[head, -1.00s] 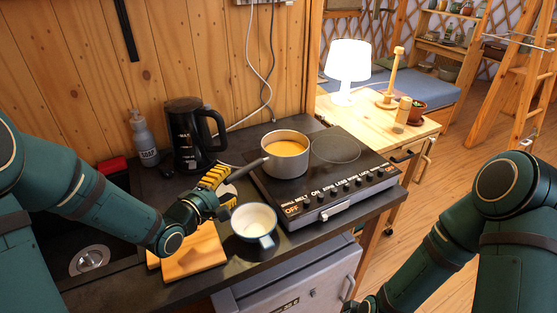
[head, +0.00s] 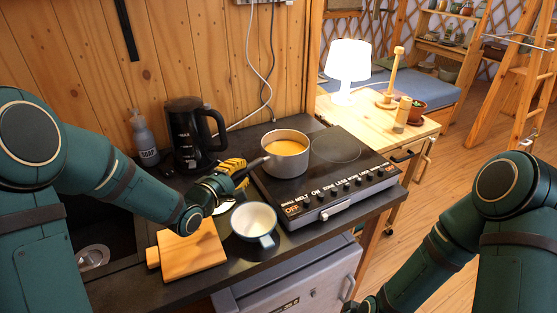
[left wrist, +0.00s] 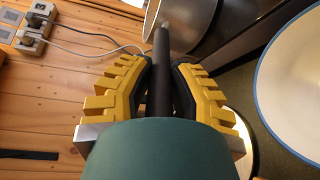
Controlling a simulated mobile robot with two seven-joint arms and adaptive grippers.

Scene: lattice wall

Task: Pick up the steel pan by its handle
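The steel pan (head: 285,163) stands on the left part of the black hob, filled with something orange-yellow. Its dark handle points left and toward me. My left gripper (head: 238,171) is at the handle. In the left wrist view the yellow, black-padded fingers (left wrist: 160,70) lie on both sides of the dark handle (left wrist: 161,50), their tips close against it, and appear shut on it. The pan's metal wall (left wrist: 190,25) shows beyond the fingertips. My right gripper is out of view; only the right arm shows.
A black kettle (head: 188,140) and a soap bottle (head: 144,138) stand behind. The hob (head: 335,150) has a free ring on the right.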

